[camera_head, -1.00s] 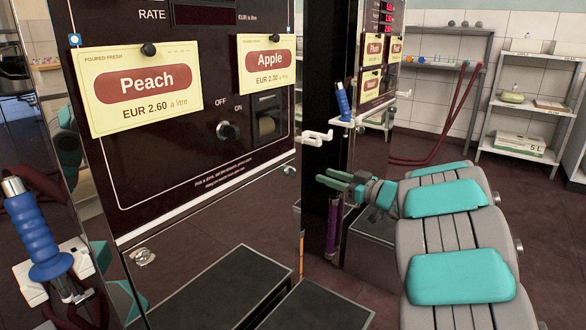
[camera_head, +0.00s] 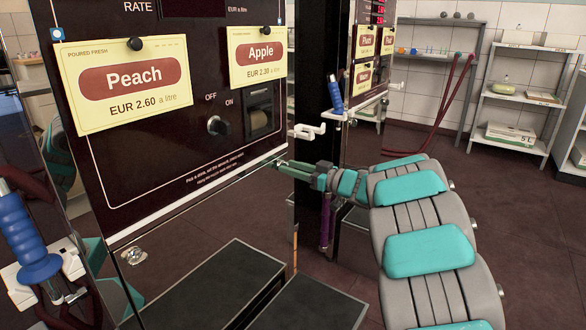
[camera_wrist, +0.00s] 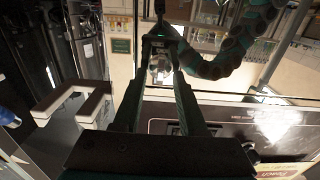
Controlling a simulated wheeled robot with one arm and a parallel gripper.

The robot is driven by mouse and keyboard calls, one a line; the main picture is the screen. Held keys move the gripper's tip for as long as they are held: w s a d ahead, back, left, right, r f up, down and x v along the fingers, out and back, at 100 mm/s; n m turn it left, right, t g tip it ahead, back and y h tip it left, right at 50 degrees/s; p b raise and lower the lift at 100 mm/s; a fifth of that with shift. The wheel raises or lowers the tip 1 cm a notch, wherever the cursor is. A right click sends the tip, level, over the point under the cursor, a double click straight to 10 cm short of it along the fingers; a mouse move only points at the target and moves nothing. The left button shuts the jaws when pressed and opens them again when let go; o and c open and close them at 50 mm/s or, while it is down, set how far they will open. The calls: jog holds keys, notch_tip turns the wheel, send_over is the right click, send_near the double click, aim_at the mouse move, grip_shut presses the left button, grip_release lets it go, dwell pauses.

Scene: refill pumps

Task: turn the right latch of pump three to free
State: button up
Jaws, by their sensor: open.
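The near pump's front (camera_head: 165,205) carries Peach and Apple cards; no pump number is readable. Its left latch (camera_head: 133,256) is a small metal turn piece low on the front's left side. The right latch sits at the panel's lower right and is mostly hidden behind my gripper (camera_head: 281,163) in the head view. In the wrist view a small bright metal piece, seemingly the right latch (camera_wrist: 160,72), shows between the fingertips of my gripper (camera_wrist: 162,80). The fingers are open around or just before it; I cannot tell whether they touch it. Its turn angle is unclear.
A white hook holder (camera_head: 308,131) juts out just above my gripper; it also shows at left in the wrist view (camera_wrist: 75,100). A blue nozzle (camera_head: 25,235) hangs at far left, another blue nozzle (camera_head: 336,95) behind. Dark step boxes (camera_head: 208,290) stand below.

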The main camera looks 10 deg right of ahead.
grip_shut()
dwell(0.6)
